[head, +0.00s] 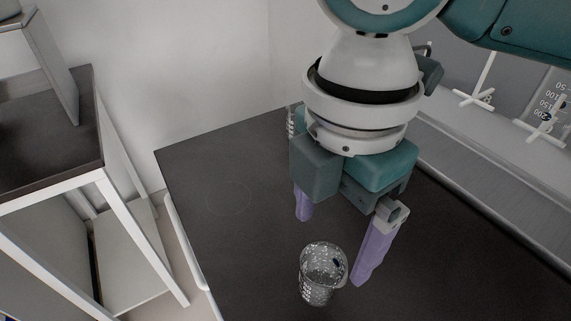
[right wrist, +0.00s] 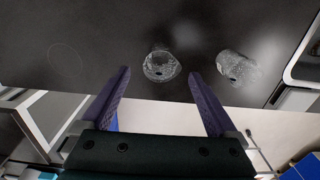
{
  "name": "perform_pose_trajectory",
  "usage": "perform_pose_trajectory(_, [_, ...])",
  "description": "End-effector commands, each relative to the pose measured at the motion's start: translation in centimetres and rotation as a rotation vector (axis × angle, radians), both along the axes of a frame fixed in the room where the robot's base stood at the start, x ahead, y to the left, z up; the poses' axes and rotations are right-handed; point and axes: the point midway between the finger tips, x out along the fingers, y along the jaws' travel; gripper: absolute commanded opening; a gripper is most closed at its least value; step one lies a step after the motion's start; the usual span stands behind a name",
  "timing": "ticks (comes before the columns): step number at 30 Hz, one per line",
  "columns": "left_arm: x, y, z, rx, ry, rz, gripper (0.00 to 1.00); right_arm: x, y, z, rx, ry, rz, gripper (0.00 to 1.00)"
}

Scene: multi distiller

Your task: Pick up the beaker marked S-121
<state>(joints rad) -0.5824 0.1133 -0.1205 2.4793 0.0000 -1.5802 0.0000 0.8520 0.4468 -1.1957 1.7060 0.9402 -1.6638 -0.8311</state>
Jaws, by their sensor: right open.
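A clear glass beaker (head: 318,280) stands on the dark table (head: 240,235) at the lower middle of the head view. It bears a dark mark, but I cannot read S-121 on it. My right gripper (head: 331,250) points down with its two purple fingers spread, just above and behind this beaker. In the right wrist view, one glass vessel (right wrist: 160,67) shows between the open fingertips (right wrist: 158,74), and a second one (right wrist: 237,68) shows to the right. I cannot tell which of them is the beaker in the head view. My left gripper is not in view.
Another glass object (head: 291,122) is partly hidden behind my right gripper. A grey ledge on the right carries white stands (head: 475,97) and a marked glass vessel (head: 550,98). A white-framed shelf unit (head: 140,225) stands at the left. The table's left part is clear.

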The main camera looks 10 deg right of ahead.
Motion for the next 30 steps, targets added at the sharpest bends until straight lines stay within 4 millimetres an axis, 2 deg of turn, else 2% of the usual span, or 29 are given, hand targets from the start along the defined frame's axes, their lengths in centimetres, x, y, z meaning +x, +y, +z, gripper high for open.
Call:
perform_pose_trajectory(3, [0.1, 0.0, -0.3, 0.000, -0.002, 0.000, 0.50, -0.1, 0.0, -2.1, -0.002, 0.005, -0.001, 0.94])
perform_pose_trajectory(11, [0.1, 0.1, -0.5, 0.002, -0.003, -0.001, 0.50, -0.2, 0.1, -4.7, 0.000, 0.002, -0.001, 0.94])
perform_pose_trajectory(18, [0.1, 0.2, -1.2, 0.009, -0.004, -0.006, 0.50, -0.3, 0.3, -8.3, 0.000, 0.001, -0.001, 0.94])
perform_pose_trajectory(27, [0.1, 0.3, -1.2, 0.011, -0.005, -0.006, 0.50, -0.3, 0.3, -8.8, 0.001, -0.001, 0.000, 0.94])
perform_pose_trajectory(30, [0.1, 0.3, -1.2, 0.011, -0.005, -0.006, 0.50, -0.3, 0.3, -8.8, 0.001, -0.001, 0.000, 0.83])
